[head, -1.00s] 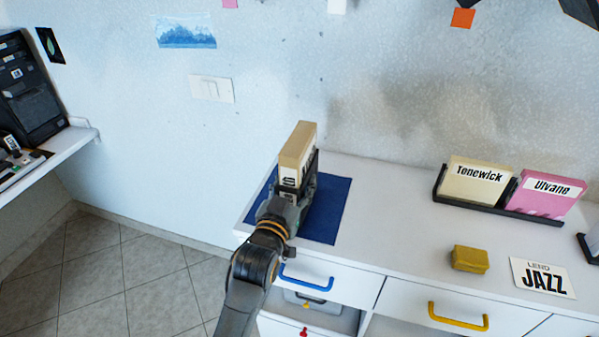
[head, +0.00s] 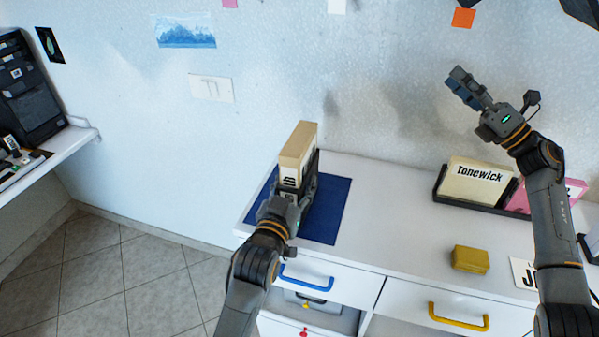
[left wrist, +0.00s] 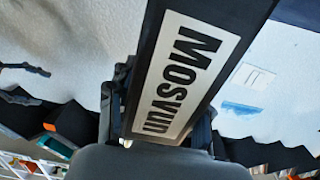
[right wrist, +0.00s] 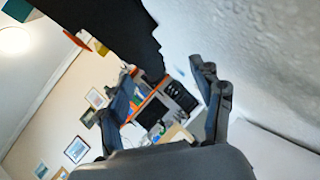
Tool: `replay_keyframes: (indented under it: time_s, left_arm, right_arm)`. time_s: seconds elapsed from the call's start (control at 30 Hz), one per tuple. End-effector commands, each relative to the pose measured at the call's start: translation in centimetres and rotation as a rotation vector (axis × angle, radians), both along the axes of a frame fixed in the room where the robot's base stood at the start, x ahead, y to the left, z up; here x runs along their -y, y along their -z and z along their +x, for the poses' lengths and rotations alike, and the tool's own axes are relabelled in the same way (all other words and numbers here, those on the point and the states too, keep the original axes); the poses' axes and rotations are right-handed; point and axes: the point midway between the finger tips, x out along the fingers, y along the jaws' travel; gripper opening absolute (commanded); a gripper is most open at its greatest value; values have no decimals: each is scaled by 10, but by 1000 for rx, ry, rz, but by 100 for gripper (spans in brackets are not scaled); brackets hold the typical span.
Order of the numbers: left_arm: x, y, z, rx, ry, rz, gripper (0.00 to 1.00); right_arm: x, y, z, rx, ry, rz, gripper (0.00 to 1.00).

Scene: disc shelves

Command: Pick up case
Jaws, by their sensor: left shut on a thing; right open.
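A tan case (head: 298,146) stands upright over the blue mat (head: 325,222) at the left end of the white counter. My left gripper (head: 290,190) is shut on it from the front. In the left wrist view the case (left wrist: 170,110) looks dark, with a white label reading "Mosvun". The gripper hides its lower part, so I cannot tell whether it touches the mat. My right gripper (head: 463,86) is open and empty, raised in front of the wall above the cream Tonewick case (head: 478,180). In the right wrist view its fingers (right wrist: 213,100) stand apart with nothing between them.
A pink case (head: 575,188) shares the black rack with the Tonewick case, partly behind my right arm. A yellow block (head: 470,259) and a partly hidden JAZZ card (head: 523,272) lie in front. The counter between mat and rack is clear.

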Motion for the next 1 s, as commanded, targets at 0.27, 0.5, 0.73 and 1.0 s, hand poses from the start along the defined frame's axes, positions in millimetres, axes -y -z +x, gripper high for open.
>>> replay_keyframes:
  time_s: [0.27,0.5,0.73,1.0]
  left_arm:
    - [0,0,0,-1,0,0,18]
    - [0,1,0,-2,0,1,18]
    - [0,1,0,-2,-1,2,18]
    - [-1,1,0,-2,-1,2,18]
  right_arm:
    - [-239,-21,-26,397,-358,-643,66]
    - [-360,9,-80,838,-659,-1251,66]
    - [-380,44,-100,1221,-949,-1867,66]
    - [-344,41,-85,1399,-1211,-2398,66]
